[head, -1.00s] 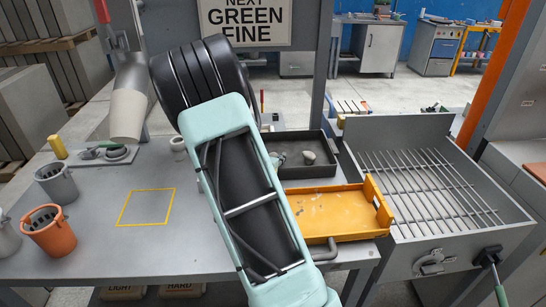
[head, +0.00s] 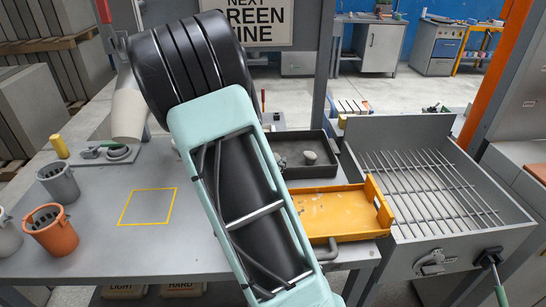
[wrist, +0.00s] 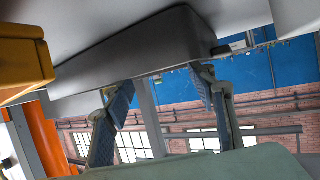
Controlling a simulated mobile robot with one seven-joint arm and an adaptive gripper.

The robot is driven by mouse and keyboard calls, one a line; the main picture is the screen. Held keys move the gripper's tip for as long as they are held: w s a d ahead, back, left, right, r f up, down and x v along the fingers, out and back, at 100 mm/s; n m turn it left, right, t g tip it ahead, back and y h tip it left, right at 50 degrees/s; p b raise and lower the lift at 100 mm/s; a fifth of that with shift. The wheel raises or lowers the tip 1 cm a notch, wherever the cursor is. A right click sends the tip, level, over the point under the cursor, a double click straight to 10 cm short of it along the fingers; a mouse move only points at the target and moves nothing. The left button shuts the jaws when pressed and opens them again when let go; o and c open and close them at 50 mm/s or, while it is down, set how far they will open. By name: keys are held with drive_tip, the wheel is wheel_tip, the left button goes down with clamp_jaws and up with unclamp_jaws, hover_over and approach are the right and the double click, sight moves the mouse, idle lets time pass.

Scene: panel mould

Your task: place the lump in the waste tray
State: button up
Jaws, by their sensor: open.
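A small pale grey lump (head: 309,157) lies in a dark, shallow tray (head: 327,171) behind the orange-yellow tray. Darker bits, too small to make out, lie to its left. No label shows which tray is the waste tray. In the head view my arm hides my gripper. In the wrist view my gripper (wrist: 160,97) is open, its two blue-padded fingers wide apart with nothing between them. The lump does not show clearly in the wrist view.
The orange-yellow tray (head: 345,227) sits in front of the dark tray, beside a barred metal bin (head: 513,212). A yellow square outline (head: 147,206) marks bare table at left. Several cups, including an orange one (head: 52,232), stand at far left.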

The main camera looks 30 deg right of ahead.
drive_tip(key=v, duration=0.5)
drive_tip(key=shift+s+a+r, duration=0.15)
drive_tip(key=shift+s+a, duration=0.1)
drive_tip(key=shift+a, duration=0.05)
